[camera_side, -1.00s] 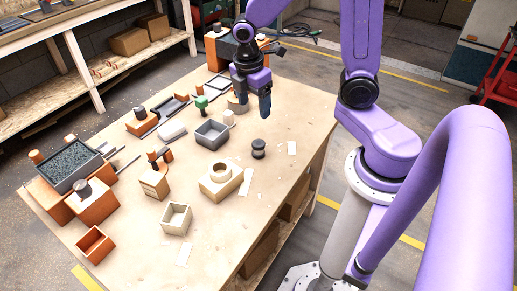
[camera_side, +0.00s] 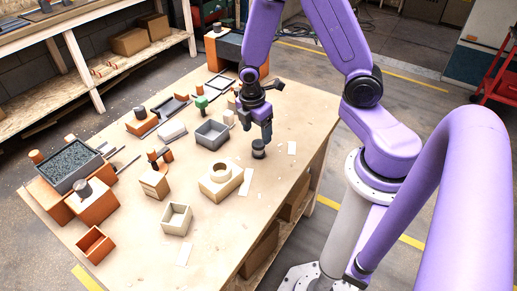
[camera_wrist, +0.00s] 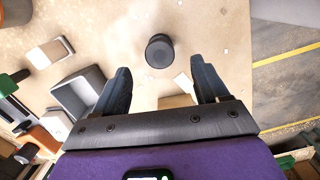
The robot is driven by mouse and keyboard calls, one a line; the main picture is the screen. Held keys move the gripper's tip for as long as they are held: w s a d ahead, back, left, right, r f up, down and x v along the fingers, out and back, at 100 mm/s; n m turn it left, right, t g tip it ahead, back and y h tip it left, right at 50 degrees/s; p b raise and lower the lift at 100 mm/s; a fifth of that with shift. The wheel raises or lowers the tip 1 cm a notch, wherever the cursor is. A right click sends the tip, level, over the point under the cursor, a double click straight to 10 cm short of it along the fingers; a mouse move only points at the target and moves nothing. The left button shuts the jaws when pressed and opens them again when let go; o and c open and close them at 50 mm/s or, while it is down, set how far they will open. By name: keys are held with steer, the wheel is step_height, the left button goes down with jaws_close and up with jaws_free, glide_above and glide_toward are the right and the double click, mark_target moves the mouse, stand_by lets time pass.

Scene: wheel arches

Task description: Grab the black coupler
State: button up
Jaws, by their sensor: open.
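The black coupler (camera_side: 258,149) is a short dark cylinder with a narrower middle, standing upright on the wooden table. In the wrist view the coupler (camera_wrist: 160,51) shows from above, ahead of the fingertips and roughly midway between them. My gripper (camera_side: 258,136) is open and empty, pointing down just above and behind the coupler in the side view. I cannot tell the exact height gap between fingertips and coupler.
A grey open box (camera_side: 212,135) and a cream block with a ring (camera_side: 222,181) stand left of the coupler. A cream open box (camera_side: 176,219) is nearer the front. The table right of the coupler is mostly clear.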

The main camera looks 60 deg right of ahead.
mark_target(258, 143)
steer(key=shift+d+f, duration=0.2)
steer(key=shift+f, duration=1.5)
steer(key=shift+d+f, duration=0.2)
steer(key=shift+f, duration=1.45)
steer(key=shift+c, duration=0.4)
steer(key=c, duration=1.1)
